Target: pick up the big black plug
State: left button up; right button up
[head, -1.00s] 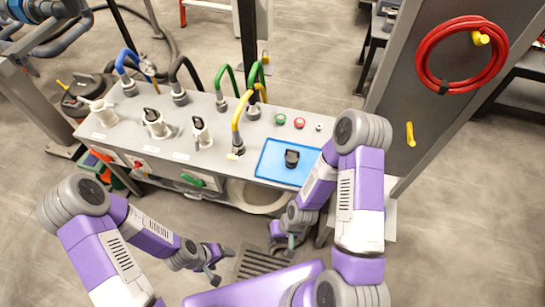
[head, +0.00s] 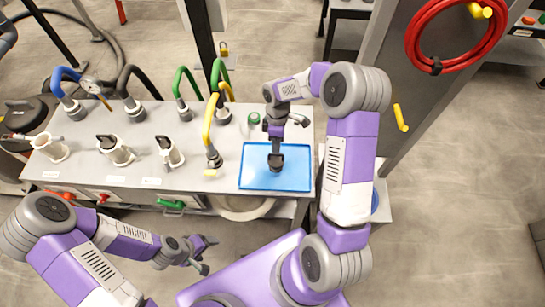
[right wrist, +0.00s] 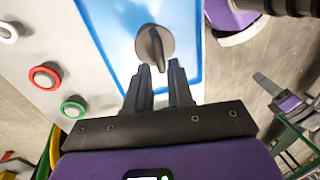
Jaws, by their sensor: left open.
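The big black plug (head: 276,163) stands on the blue tray (head: 255,182) on the grey bench. In the right wrist view the plug (right wrist: 156,46) shows a round body with a raised grip bar, just beyond the fingertips. My right gripper (head: 276,146) is above the plug, pointing down. In the right wrist view its fingers (right wrist: 159,68) are apart, near the grip bar, with nothing clearly held between them. Whether they touch the plug I cannot tell. My left gripper (head: 205,256) is open and empty, low in front of the bench.
Several fittings with blue, black, green and yellow hoses (head: 209,130) stand left of the tray. White valves (head: 116,150) line the bench's left part. A grey panel with a coiled red hose (head: 410,40) stands at the right. Red (right wrist: 44,77) and green (right wrist: 73,107) buttons sit beside the tray.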

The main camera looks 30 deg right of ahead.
aim_at(276, 160)
jog(key=f, duration=0.3)
jog(key=f+b, duration=0.1)
jog(key=f, duration=0.1)
jog(key=shift+s+a, duration=0.25)
jog(key=shift+a, duration=0.1)
jog(key=shift+s+f, duration=0.25)
jog(key=shift+f, duration=0.15)
jog(key=shift+w, duration=0.1)
grip_shut()
